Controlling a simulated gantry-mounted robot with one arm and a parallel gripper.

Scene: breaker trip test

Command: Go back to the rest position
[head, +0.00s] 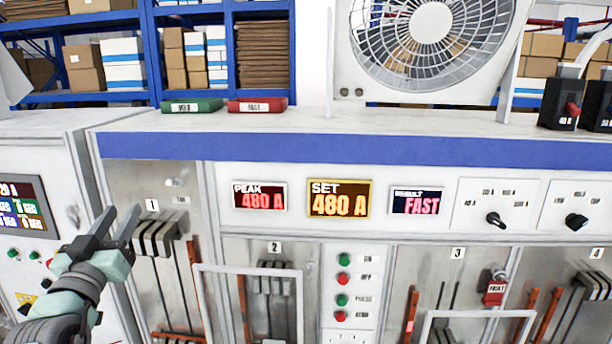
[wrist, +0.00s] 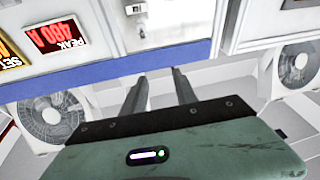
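My gripper (head: 118,228) is at the left of the head view, in front of the panel near the bay marked 1. Its two fingers stand apart with nothing between them. In the wrist view the gripper (wrist: 160,84) also shows two separated, empty fingers. The peak display (head: 260,197) reads 480 A, the set display (head: 339,199) reads 480 A, and the result display (head: 416,201) reads FAST.
Handle frames (head: 250,268) project in front of bays 2 and 3. Green and red buttons (head: 342,280) and rotary knobs (head: 495,219) sit on the panel. A green block (head: 192,106), a red block (head: 257,105) and a large fan (head: 432,35) are on the top ledge.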

